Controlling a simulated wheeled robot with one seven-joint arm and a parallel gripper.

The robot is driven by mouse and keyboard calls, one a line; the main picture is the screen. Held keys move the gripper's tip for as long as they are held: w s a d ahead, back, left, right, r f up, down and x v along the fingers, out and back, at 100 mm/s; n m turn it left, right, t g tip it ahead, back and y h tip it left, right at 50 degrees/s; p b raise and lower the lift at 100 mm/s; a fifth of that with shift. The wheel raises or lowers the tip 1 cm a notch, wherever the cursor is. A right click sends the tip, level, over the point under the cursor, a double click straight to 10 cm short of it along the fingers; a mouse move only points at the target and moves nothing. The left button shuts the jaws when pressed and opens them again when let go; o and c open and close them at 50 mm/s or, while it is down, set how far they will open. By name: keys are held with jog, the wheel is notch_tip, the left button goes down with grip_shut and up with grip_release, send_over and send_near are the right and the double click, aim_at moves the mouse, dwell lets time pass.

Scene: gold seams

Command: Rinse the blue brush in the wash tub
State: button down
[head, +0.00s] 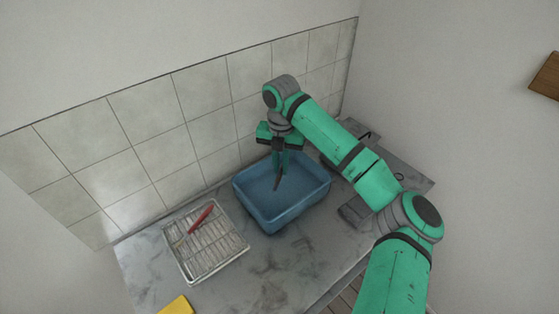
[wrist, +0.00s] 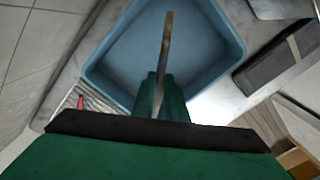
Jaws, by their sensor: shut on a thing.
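The blue wash tub (head: 268,222) stands on the grey counter beneath my gripper (head: 283,168). It also fills the upper middle of the wrist view (wrist: 105,85). My gripper points down over the tub and is shut on a slim, brownish brush (head: 278,183). In the wrist view the brush (wrist: 166,45) looks like a narrow tan strip reaching out from between the fingers (wrist: 162,98).
A white wire rack (head: 222,258) stands left of the tub with a red brush (head: 202,218) lying on it. A yellow cloth (head: 176,305) lies at the front edge. A dark grey block (head: 354,213) is right of the tub. Tiled wall (head: 150,150) rises close behind.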

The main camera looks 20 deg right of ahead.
jog(key=shift+f, duration=5.1)
jog(key=shift+r, duration=5.1)
